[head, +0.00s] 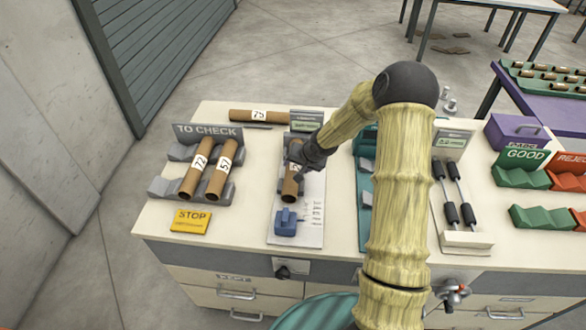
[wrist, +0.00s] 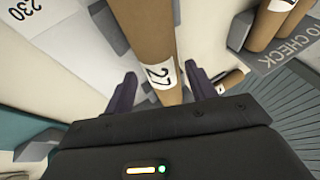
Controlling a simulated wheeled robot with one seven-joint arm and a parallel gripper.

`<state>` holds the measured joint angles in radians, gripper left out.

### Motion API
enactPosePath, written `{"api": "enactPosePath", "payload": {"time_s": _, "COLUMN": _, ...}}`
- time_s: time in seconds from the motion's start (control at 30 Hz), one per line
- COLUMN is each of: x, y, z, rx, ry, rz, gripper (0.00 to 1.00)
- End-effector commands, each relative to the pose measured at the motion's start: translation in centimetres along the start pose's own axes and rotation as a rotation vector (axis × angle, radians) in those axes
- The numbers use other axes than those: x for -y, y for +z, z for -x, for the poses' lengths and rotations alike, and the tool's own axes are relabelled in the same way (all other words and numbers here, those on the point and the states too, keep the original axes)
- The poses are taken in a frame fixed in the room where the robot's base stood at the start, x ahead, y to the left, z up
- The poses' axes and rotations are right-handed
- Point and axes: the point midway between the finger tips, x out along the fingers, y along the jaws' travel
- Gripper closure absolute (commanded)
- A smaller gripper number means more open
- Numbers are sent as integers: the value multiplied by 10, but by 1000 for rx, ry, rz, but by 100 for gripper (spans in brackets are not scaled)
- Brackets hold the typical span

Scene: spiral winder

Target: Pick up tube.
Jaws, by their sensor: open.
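A brown cardboard tube (head: 291,184) with a white number label lies in a grey cradle on a white measuring plate (head: 313,222). My gripper (head: 298,157) is over its far part and hides some of it. In the wrist view the tube (wrist: 153,40) runs between the two dark fingertips of my open gripper (wrist: 158,88), with a gap on each side. Whether the fingers reach down beside the tube is hard to tell. Two more tubes, marked 72 (head: 194,178) and 57 (head: 220,178), lie in the TO CHECK rack (head: 164,187). Another tube (head: 246,115), marked 75, lies behind it.
A blue block (head: 286,222) sits at the plate's near end. A yellow STOP sign (head: 190,221) lies left of it. A teal device (head: 366,192) and a stand with black rollers (head: 467,238) are to the right, then green GOOD racks (head: 522,172). My arm covers part of the bench.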

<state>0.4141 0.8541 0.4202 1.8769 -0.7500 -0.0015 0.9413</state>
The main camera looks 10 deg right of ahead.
Motion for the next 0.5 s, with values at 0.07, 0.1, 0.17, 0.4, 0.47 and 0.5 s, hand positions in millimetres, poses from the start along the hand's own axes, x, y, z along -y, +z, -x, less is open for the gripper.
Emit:
{"api": "enactPosePath", "payload": {"time_s": 0.07, "x": 2, "y": 3, "z": -12, "rx": 3, "ry": 1, "rz": 3, "gripper": 44}}
{"api": "enactPosePath", "payload": {"time_s": 0.1, "x": 2, "y": 2, "z": -18, "rx": 2, "ry": 0, "rz": 1, "gripper": 44}}
{"api": "enactPosePath", "payload": {"time_s": 0.17, "x": 1, "y": 2, "z": -26, "rx": 2, "ry": 0, "rz": 1, "gripper": 44}}
{"api": "enactPosePath", "payload": {"time_s": 0.4, "x": 1, "y": 2, "z": -33, "rx": 0, "ry": 0, "rz": 0, "gripper": 44}}
{"api": "enactPosePath", "payload": {"time_s": 0.47, "x": 1, "y": 2, "z": -33, "rx": 0, "ry": 0, "rz": 0, "gripper": 44}}
{"api": "enactPosePath", "payload": {"time_s": 0.5, "x": 1, "y": 2, "z": -33, "rx": 0, "ry": 0, "rz": 0, "gripper": 44}}
